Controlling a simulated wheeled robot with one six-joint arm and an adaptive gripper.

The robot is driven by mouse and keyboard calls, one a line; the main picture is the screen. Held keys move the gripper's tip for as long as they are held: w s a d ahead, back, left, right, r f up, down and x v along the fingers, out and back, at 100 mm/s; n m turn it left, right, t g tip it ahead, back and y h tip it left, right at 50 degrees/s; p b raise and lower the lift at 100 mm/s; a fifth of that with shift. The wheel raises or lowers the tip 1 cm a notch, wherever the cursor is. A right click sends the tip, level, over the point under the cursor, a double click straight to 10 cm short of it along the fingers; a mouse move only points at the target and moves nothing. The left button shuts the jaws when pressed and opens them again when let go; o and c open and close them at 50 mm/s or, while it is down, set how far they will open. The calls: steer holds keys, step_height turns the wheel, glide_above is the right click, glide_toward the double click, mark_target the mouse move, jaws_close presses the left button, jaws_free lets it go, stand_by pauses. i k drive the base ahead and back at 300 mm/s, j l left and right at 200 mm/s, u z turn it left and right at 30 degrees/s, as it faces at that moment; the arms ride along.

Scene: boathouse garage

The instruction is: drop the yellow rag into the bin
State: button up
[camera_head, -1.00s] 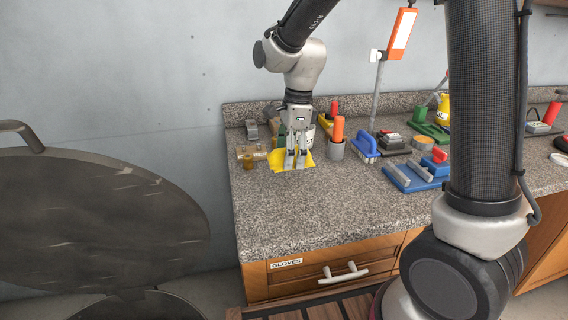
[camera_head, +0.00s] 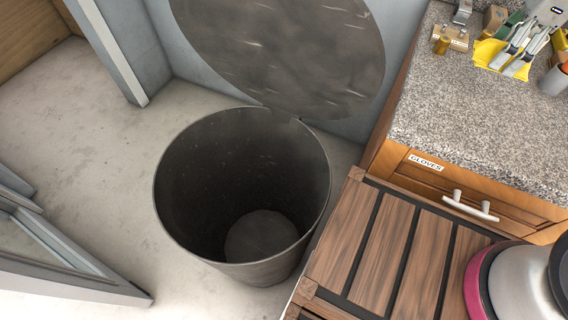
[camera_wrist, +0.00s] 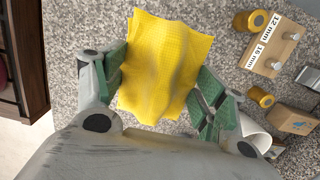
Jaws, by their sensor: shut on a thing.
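The yellow rag (camera_head: 487,52) is at the back left of the granite counter, at the top right of the head view. In the wrist view the rag (camera_wrist: 165,60) lies bunched between the two green finger pads. My gripper (camera_head: 507,60) points down and is shut on the rag, at or close to the counter top; I cannot tell whether the rag is clear of it. The gripper (camera_wrist: 163,88) also shows in the wrist view. The dark grey round bin (camera_head: 185,180) stands on the floor left of the counter. It is open and looks empty, with its round lid (camera_head: 285,45) raised behind it.
A wooden block with brass fittings (camera_wrist: 268,50) and a grey cup (camera_head: 555,80) are close to the gripper. The drawer labelled GLOVES (camera_head: 430,180) is shut. A slatted wooden surface (camera_head: 385,250) lies between bin and drawer. A glass-panelled frame (camera_head: 60,255) is at left.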

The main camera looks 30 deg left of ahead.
mark_target(266, 247)
steer(key=k, duration=1.45)
steer(key=i+j+u, duration=0.65)
steer(key=j+u, duration=0.15)
steer(key=j, duration=0.1)
